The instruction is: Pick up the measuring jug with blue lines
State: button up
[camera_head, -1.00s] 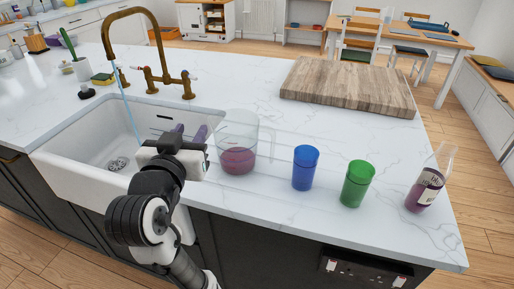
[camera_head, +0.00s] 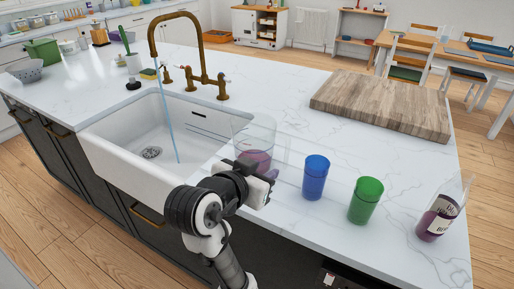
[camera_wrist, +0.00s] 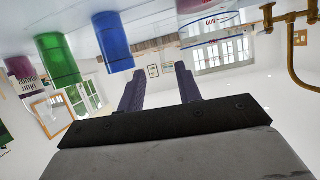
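The clear measuring jug (camera_head: 256,132) stands on the white counter beside the sink, with purple liquid in its lower part. My wrist partly covers its base in the head view. In the wrist view, which looks upside down, the jug (camera_wrist: 212,28) is at the upper right, with a thin blue line and a small reddish mark on its clear wall. My gripper (camera_wrist: 157,78) is open, with two purple fingers apart and nothing between them. The jug lies beyond and to the right of the fingertips there. In the head view the fingers are mostly hidden.
A blue cup (camera_head: 315,178), a green cup (camera_head: 365,201) and a labelled bottle (camera_head: 437,218) stand right of the jug. A wooden board (camera_head: 382,105) lies behind. Left are the white sink (camera_head: 115,135) and brass tap (camera_head: 204,60), with water running.

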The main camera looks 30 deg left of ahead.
aim_at(259, 148)
jog(key=x, duration=0.6)
jog(key=shift+w+f+p, duration=0.25)
jog(key=shift+p, duration=0.05)
jog(key=shift+p+x, duration=0.85)
jog(key=shift+x, duration=1.9)
jog(key=shift+r, duration=0.1)
jog(key=shift+c, duration=0.3)
grip_shut()
jog(key=shift+r, duration=0.1)
